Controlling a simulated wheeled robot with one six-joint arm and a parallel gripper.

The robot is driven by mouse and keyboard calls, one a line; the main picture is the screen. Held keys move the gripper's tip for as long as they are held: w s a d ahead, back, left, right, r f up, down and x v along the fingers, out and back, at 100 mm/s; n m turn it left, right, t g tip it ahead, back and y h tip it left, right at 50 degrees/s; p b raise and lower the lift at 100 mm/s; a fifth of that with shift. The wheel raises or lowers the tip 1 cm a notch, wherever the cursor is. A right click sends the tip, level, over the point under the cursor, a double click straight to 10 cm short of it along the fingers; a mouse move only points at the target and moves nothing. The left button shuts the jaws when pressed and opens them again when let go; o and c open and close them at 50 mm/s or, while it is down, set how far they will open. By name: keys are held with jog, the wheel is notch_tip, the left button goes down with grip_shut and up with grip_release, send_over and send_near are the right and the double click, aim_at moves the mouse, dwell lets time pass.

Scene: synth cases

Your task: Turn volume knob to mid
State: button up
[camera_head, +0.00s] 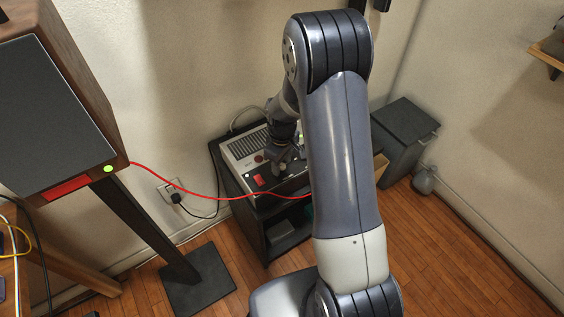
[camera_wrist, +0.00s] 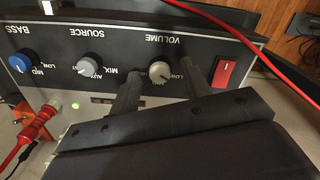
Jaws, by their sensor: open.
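The volume knob (camera_wrist: 159,72) is a pale round knob on the black front panel (camera_wrist: 125,50) of the amplifier, which appears upside down in the wrist view. LOW is printed to its right; its pointer is too small to read surely. My gripper (camera_wrist: 162,80) is open, with one dark finger on each side of the knob, apparently not touching it. In the head view, the amplifier (camera_head: 237,150) sits on a dark stand and my gripper (camera_head: 284,160) is at its front; my arm hides the right part and the knob cannot be made out.
A red rocker switch (camera_wrist: 225,72) sits close beside one finger. The grey source knob (camera_wrist: 90,67) and blue bass knob (camera_wrist: 19,63) are on the other side. A red cable (camera_head: 215,196) runs from the speaker (camera_head: 50,110) past the amplifier's front. A red plug (camera_wrist: 38,122) shows at left.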

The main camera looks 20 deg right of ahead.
jog(key=shift+f, duration=0.25)
jog(key=shift+c, duration=0.2)
grip_shut()
jog(key=shift+m, duration=0.3)
jog(key=m+b, duration=0.1)
jog(key=m, duration=0.4)
jog(key=m+b, duration=0.1)
jog(key=m, duration=0.5)
dwell(0.3)
jog(key=shift+m, duration=0.3)
